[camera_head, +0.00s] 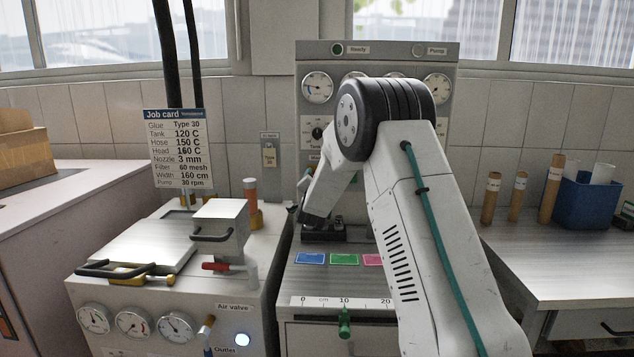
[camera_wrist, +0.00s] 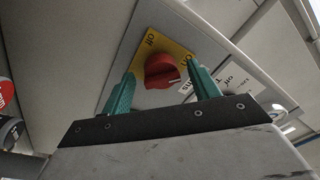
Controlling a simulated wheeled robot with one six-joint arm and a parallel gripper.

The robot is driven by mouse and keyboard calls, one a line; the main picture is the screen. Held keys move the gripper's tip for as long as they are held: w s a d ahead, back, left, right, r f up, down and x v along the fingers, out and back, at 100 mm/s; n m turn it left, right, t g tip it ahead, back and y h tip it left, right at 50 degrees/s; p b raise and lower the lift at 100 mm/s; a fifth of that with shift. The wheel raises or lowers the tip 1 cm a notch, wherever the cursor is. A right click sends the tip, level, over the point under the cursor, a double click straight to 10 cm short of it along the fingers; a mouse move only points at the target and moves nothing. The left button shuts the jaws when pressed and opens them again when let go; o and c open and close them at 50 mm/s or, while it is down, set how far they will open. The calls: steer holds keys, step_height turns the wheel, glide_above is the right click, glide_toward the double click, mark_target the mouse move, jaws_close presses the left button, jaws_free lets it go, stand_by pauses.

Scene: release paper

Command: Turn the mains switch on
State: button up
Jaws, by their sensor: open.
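The mains switch is a red rotary knob (camera_wrist: 161,70) on a yellow plate (camera_wrist: 150,41) in the wrist view. The plate carries an "Off" label at its upper left and what looks like "On" at its right. I cannot tell clearly which label the knob points to. My gripper (camera_wrist: 163,80) is open, with one teal finger to the left of the knob and one to the right. Gaps show between the fingers and the knob, and nothing is held. In the head view my arm reaches toward the grey panel, and I cannot make out the knob or the fingertips.
The panel (camera_head: 377,56) has gauges and lamps along its top. The glue tank unit (camera_head: 120,290), with handles and an air valve, stands at left. A blue bin (camera_head: 585,203) and cardboard tubes stand on the right bench. A job card (camera_head: 177,148) hangs left.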

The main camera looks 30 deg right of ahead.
steer(key=v, duration=0.7)
steer(key=shift+f, duration=0.1)
steer(key=s+a+r+n+g+y, duration=0.25)
steer(key=s+a+n+y, duration=0.25)
steer(key=s+a, duration=0.3)
steer(key=s+a+r+n+g+y, duration=0.25)
steer(key=s+a+n+y, duration=0.2)
steer(key=s+a, duration=0.35)
steer(key=s+a+f+n+g, duration=0.1)
steer(key=s+n+g, duration=0.1)
steer(key=s, duration=1)
steer(key=s+a+f+n+g, duration=0.1)
steer(key=s+g, duration=0.3)
steer(key=s, duration=0.8)
steer(key=s+a+f+n+g+y, duration=0.1)
steer(key=s+a+n+g, duration=0.2)
steer(key=s, duration=0.9)
steer(key=shift+a+g, duration=0.15)
steer(key=shift+g, duration=0.15)
